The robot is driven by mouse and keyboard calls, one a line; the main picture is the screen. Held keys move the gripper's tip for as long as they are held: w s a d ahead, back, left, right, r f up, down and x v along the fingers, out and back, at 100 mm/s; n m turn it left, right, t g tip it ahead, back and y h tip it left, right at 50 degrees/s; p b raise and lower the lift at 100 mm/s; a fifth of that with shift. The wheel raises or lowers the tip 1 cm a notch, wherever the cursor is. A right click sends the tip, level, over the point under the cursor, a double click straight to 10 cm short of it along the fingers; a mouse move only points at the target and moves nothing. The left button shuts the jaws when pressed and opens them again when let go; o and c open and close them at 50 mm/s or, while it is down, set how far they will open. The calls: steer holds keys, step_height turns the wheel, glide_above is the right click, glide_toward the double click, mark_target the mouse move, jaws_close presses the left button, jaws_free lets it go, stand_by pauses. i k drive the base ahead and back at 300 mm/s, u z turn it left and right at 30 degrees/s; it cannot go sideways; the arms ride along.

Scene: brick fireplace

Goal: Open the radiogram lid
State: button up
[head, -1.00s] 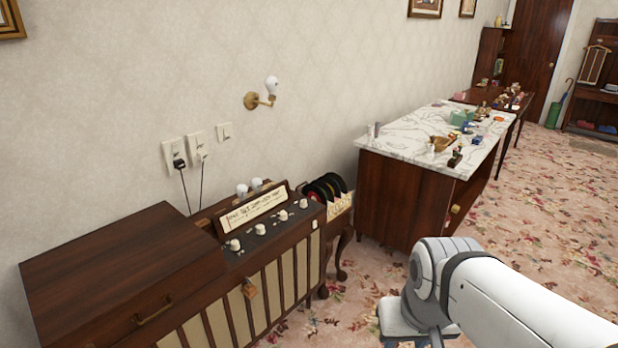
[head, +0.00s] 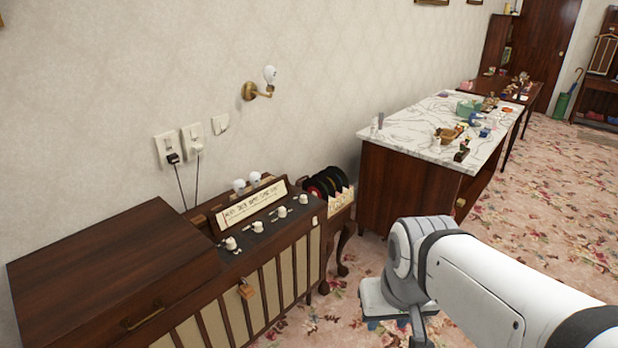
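The radiogram (head: 265,285) stands against the wall at the lower left of the head view. It is a dark wood cabinet with slatted cream cloth on its front. Its lid (head: 110,255) is the flat wooden top on the left side, and it is shut. A brass handle (head: 143,316) sits on the front edge of the lid part. My gripper (head: 405,325) hangs at the bottom, right of the radiogram and well apart from it. Its fingers are mostly hidden below my wrist, so I cannot tell how far they are open.
Knobs and a dial strip (head: 250,204) fill the radiogram's right half. A record rack (head: 340,201) stands beside it. A marble-topped cabinet (head: 400,135) with small items is beyond. Wall sockets (head: 168,148) with cords hang above. Carpet (head: 545,195) is clear at right.

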mark_target(91, 287)
steer(key=u, duration=1.8)
steer(key=i, duration=0.6)
steer(key=u, duration=0.2)
